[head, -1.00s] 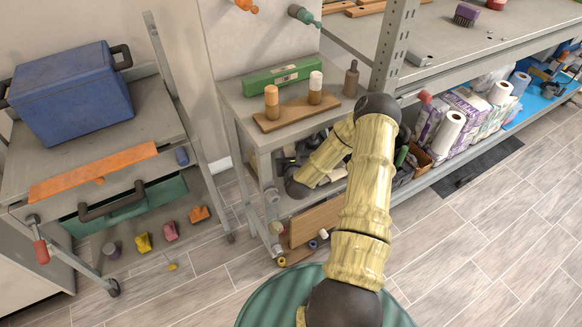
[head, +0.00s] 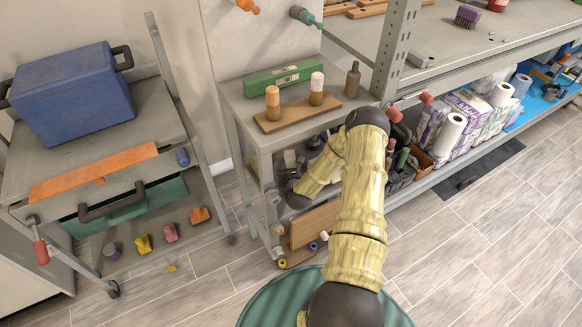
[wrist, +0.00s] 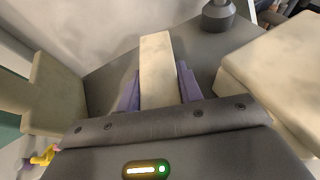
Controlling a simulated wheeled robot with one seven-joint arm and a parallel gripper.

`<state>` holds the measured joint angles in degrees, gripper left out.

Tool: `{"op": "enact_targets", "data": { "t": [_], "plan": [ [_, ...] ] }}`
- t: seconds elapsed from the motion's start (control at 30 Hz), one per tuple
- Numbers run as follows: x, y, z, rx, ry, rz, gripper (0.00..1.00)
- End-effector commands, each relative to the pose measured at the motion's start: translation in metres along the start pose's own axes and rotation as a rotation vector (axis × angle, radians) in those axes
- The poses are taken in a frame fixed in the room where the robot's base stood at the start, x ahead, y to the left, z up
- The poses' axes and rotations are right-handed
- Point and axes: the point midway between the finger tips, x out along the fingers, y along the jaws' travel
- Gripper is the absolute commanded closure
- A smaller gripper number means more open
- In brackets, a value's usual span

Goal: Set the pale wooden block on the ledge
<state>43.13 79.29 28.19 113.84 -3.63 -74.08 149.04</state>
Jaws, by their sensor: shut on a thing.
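The pale wooden block (wrist: 158,62) is a long, light piece between the purple fingers of my gripper (wrist: 160,90) in the wrist view. The gripper is shut on it, and the block sticks out beyond the fingertips over a dark grey surface (wrist: 205,55). I cannot tell whether the block touches that surface, or whether it is the ledge. In the head view my forearm bends down beside the small grey bench, and I cannot make out the block or fingers there.
In the wrist view a dark grey round object (wrist: 217,15) stands beyond the block, with pale pieces at both sides. A rack with a blue cooler (head: 72,98) stands left.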

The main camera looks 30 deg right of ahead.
Motion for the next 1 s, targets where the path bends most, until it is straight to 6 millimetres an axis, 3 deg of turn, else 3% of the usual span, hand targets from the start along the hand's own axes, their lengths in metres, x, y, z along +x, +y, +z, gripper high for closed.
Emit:
{"op": "enact_targets", "data": {
  "t": [0.1, 0.13, 0.23, 0.67, 1.0],
  "plan": [
    [0.001, 0.0, -0.003, 0.001, 0.0, -0.001, 0.92],
    [0.001, 0.0, -0.003, 0.001, 0.0, -0.001, 0.6],
    [0.001, -0.001, -0.002, 0.0, 0.0, -0.001, 0.42],
    [-0.004, -0.001, 0.0, 0.001, 0.002, 0.0, 0.42],
    [-0.054, -0.001, 0.0, 0.002, 0.004, 0.0, 0.42]
  ]
}}
